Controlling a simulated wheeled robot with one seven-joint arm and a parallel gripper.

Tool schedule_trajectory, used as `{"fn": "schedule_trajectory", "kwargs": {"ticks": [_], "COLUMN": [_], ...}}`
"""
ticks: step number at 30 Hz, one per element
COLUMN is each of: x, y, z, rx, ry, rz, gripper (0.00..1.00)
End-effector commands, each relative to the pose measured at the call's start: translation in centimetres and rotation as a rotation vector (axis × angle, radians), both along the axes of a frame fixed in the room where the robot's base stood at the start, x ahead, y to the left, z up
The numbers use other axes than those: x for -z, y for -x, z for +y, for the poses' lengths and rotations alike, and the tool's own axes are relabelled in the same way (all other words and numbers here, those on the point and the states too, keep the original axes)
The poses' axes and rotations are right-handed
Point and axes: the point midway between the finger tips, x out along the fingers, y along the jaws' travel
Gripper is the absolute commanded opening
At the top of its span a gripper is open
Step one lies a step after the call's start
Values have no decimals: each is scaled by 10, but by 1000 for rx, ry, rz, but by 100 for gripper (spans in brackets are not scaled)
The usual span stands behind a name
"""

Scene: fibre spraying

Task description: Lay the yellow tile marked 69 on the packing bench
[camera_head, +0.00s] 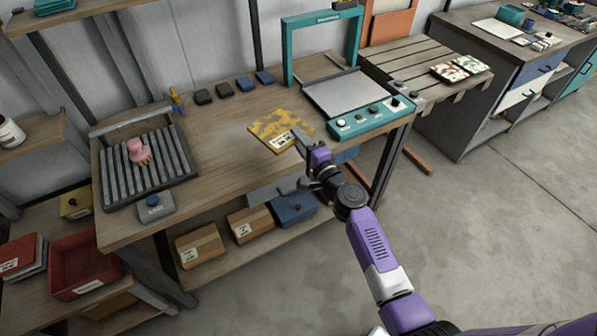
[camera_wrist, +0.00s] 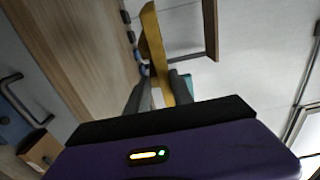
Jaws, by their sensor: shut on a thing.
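A mottled yellow tile (camera_head: 270,128) with a white label shows over the wooden bench (camera_head: 222,150), left of a teal machine; the label's marking is too small to read surely. My gripper (camera_head: 303,145) is shut on the tile's near right edge. In the wrist view the tile (camera_wrist: 152,45) stands nearly edge-on between my gripper's dark fingers (camera_wrist: 160,92), with the bench top (camera_wrist: 95,45) to its left. The tile looks apart from the bench top there, but I cannot tell how high it is. No bench carries a readable name.
The teal machine (camera_head: 362,122) stands right of the tile. Several dark blocks (camera_head: 225,88) line the bench's back. A ribbed tray (camera_head: 115,175) with a pink item (camera_head: 139,150) is at left. A slatted table (camera_head: 420,60) holds two patterned packets. Bare wood lies left of the tile.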

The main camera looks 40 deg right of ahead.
Motion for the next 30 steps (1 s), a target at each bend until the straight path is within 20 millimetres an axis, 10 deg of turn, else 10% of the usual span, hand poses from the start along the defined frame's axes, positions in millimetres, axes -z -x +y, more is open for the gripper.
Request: {"fn": "schedule_trajectory", "kwargs": {"ticks": [10, 30], "x": [79, 138], "y": [-1, -1], "z": [0, 0], "rx": [-1, -2], "ry": [0, 0], "rz": [-2, -5], "gripper": [0, 0]}}
